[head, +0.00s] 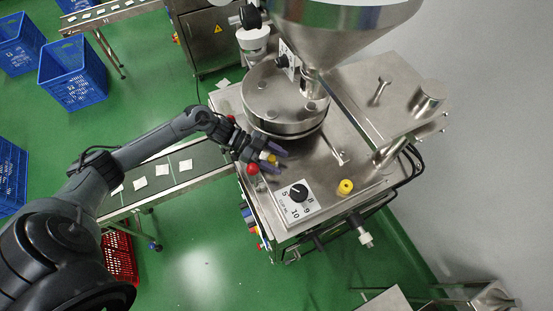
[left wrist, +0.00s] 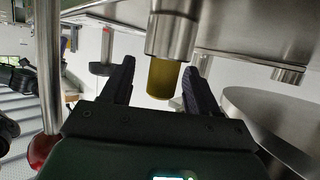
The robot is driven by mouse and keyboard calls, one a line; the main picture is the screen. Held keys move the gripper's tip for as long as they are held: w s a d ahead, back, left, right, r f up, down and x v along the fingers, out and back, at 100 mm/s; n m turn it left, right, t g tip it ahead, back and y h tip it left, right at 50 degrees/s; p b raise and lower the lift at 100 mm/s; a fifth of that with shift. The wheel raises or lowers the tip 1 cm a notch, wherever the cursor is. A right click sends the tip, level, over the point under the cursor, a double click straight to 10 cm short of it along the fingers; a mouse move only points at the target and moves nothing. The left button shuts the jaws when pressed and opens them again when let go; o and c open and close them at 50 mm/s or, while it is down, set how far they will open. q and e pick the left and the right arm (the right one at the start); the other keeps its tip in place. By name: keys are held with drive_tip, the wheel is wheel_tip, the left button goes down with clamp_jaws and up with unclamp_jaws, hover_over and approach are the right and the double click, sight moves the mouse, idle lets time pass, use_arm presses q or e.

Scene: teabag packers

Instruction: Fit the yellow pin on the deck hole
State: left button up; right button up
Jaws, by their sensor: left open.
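My left gripper (head: 277,162) is over the steel deck (head: 325,182), beside the round steel drum. Its fingers are apart. A yellow pin (head: 268,157) shows between the fingers. In the left wrist view my left gripper (left wrist: 157,82) has a finger on each side of the yellow pin (left wrist: 163,80), with gaps visible on both sides. A wider steel cylinder (left wrist: 174,32) adjoins the pin there. I cannot make out the deck hole. A second yellow round piece (head: 345,187) stands at the deck's front right. My right gripper is not in view.
A red ball knob (head: 252,169) is close beside my left gripper. A dial plate (head: 296,198) lies in front of it and the steel drum (head: 285,98) behind. A conveyor (head: 180,172) with white teabags runs to the left. Deck around the second yellow piece is fairly clear.

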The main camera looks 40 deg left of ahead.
use_arm(q)
drive_tip(key=b+v, duration=0.2)
drive_tip(key=v, duration=0.8)
drive_tip(key=shift+a, duration=0.3)
drive_tip(key=shift+s+r, duration=0.1)
